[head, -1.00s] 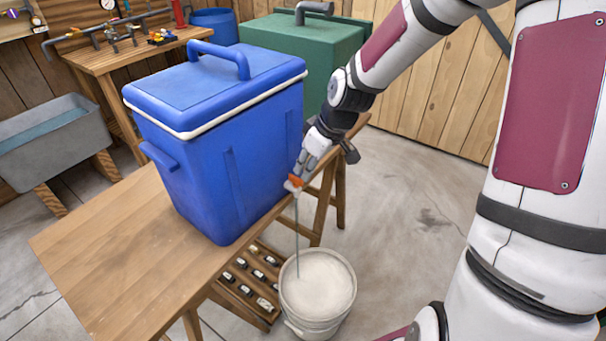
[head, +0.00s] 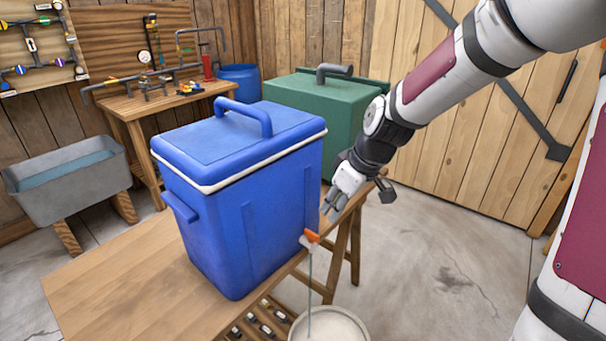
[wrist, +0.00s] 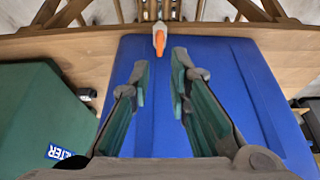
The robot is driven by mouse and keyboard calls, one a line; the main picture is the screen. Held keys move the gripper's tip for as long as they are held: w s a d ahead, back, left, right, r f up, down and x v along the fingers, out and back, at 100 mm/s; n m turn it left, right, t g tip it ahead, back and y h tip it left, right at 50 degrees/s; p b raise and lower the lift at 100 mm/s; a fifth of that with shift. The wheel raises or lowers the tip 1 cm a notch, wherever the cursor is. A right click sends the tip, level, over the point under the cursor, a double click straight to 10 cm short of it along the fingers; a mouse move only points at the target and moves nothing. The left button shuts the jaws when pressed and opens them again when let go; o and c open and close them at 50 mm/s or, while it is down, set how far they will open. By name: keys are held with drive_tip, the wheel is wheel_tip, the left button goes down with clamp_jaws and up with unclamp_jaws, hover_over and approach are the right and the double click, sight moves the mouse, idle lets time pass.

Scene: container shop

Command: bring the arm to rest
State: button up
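My gripper (head: 334,203) is open and empty. It is beside the right side of the blue cooler (head: 228,215), a little above and apart from its tap. The wrist view shows two parted fingers (wrist: 160,66) with nothing between them. The tap has an orange lever (head: 311,236), which also shows ahead of the fingertips in the wrist view (wrist: 159,40). A thin grey-green stream runs from the tap down to a white bucket (head: 338,316), which is cut off by the picture's lower edge.
The cooler stands on a wooden bench (head: 120,285). A green box (head: 310,100) is behind it. A grey trough (head: 65,185) and a workbench (head: 150,104) are at left. The floor (head: 440,250) right of the bench is clear.

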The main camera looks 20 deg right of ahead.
drive_tip(key=s+a+r+m+p, duration=0.1)
drive_tip(key=s+r+m, duration=0.1)
drive_tip(key=s+r, duration=0.3)
drive_tip(key=s+r+m+h+p, duration=0.1)
drive_tip(key=s+r, duration=0.4)
drive_tip(key=s, duration=0.8)
drive_tip(key=s+a+r+m+h+p, duration=0.1)
drive_tip(key=s+r+m, duration=0.2)
drive_tip(key=s+r, duration=0.3)
drive_tip(key=s, duration=0.4)
drive_tip(key=shift+a+m+t+p, duration=0.3)
drive_tip(key=shift+m, duration=0.1)
